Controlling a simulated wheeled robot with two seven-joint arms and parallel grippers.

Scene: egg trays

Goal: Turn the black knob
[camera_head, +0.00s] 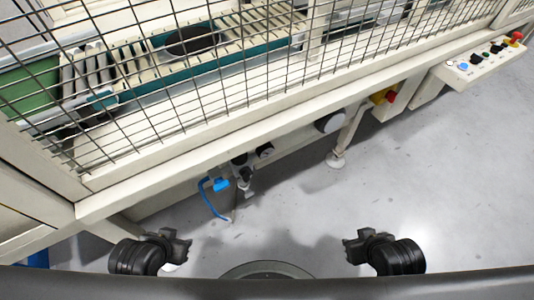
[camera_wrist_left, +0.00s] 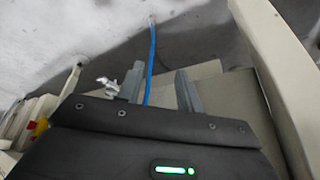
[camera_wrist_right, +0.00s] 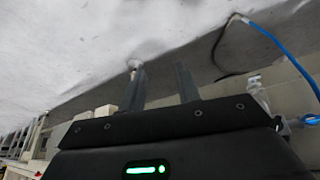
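Small dark controls, including a black one (camera_head: 496,49), sit on the sloped control panel (camera_head: 440,72) at the upper right of the head view. They are too small to tell which is the black knob. My left gripper (camera_head: 180,242) is low on the left in the head view, far from the panel. Its fingers are apart and empty in the left wrist view (camera_wrist_left: 160,88). My right gripper (camera_head: 354,242) is low at the centre right, also well away from the panel. Its fingers are apart and empty in the right wrist view (camera_wrist_right: 160,85).
A wire-mesh fence (camera_head: 140,130) and a beige frame rail (camera_head: 215,150) stand ahead, with a conveyor behind. A blue hose (camera_head: 210,199) and valve fittings (camera_head: 246,172) hang below the rail. A red emergency button (camera_head: 390,97) is under it. Grey floor at right is clear.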

